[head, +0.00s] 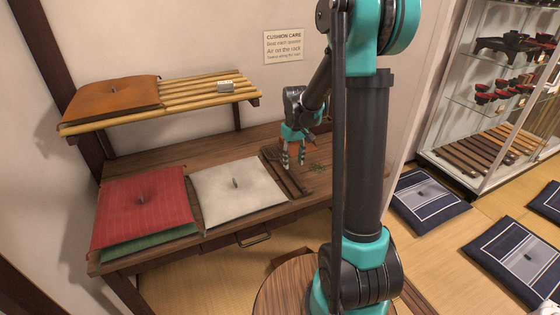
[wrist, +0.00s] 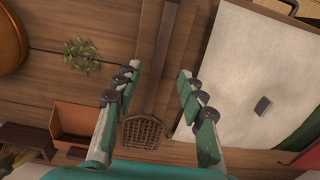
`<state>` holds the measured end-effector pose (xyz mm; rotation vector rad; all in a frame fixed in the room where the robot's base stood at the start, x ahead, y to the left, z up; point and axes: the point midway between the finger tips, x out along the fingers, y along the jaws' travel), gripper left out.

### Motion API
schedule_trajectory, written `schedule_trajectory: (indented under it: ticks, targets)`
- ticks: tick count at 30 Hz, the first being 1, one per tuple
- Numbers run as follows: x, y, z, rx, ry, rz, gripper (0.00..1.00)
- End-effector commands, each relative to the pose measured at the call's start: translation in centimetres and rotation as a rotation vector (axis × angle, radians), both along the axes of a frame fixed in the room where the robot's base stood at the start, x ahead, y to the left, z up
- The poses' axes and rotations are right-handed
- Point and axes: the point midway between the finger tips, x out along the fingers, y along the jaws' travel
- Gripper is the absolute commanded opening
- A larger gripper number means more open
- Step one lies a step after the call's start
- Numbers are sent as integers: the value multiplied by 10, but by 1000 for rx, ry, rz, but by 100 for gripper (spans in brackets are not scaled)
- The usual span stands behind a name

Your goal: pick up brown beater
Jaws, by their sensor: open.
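The brown beater (wrist: 143,131) lies flat on the wooden bench. Its lattice head is at the lower middle of the wrist view, and its long handle runs up between my fingers. In the head view, dark brown strips (head: 287,180) lie just right of the white cushion; the beater is hard to make out among them. My gripper (head: 293,165) points down over this spot. In the wrist view, my gripper (wrist: 159,70) is open, with one finger on each side of the handle and nothing held.
A white cushion (head: 238,190) lies left of my gripper, with a red cushion (head: 145,208) beyond it. A green sprig (wrist: 80,56) and an orange box (wrist: 82,124) are on the other side. A slatted shelf (head: 195,95) with an orange cushion hangs above.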

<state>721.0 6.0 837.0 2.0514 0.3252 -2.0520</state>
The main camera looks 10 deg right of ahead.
Motion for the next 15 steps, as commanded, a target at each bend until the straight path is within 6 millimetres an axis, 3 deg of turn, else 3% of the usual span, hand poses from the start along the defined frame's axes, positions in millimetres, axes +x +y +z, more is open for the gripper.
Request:
schedule_trajectory:
  ticks: [8,15]
  targets:
    - [-2,-1,-19,0,0,0,40]
    - [-5,-4,-51,0,0,0,40]
